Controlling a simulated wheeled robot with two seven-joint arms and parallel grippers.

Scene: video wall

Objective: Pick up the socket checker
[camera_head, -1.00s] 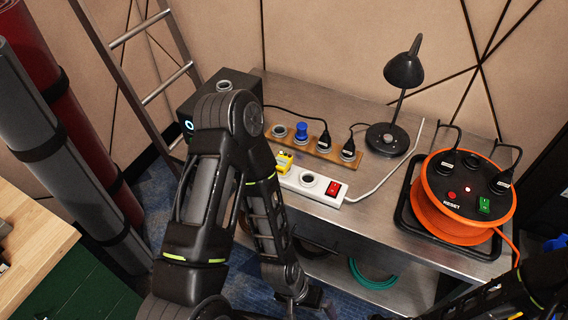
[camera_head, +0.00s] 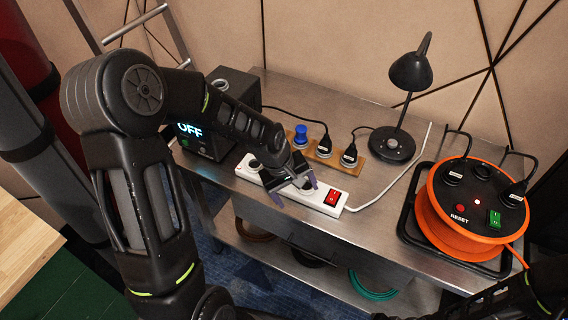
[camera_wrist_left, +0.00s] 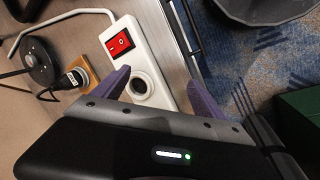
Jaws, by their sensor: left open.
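No socket checker can be made out for sure now. A small yellow device, possibly it, showed earlier on the white power strip (camera_head: 332,199); my left wrist now covers that spot. My left gripper (camera_head: 297,190) is open over the strip, with purple fingers pointing down around a round socket near the red switch. In the left wrist view the open fingers (camera_wrist_left: 157,88) straddle the strip (camera_wrist_left: 125,26), and a dark round socket (camera_wrist_left: 138,88) shows between them, with nothing held. My right arm shows at the lower right edge of the head view, its gripper out of sight.
A wooden socket board (camera_head: 336,162) behind the strip carries a blue plug (camera_head: 300,134) and black plugs. A black lamp (camera_head: 408,75), an orange cable reel (camera_head: 445,222) and a black box (camera_head: 205,140) reading OFF also stand on the metal table (camera_head: 290,92).

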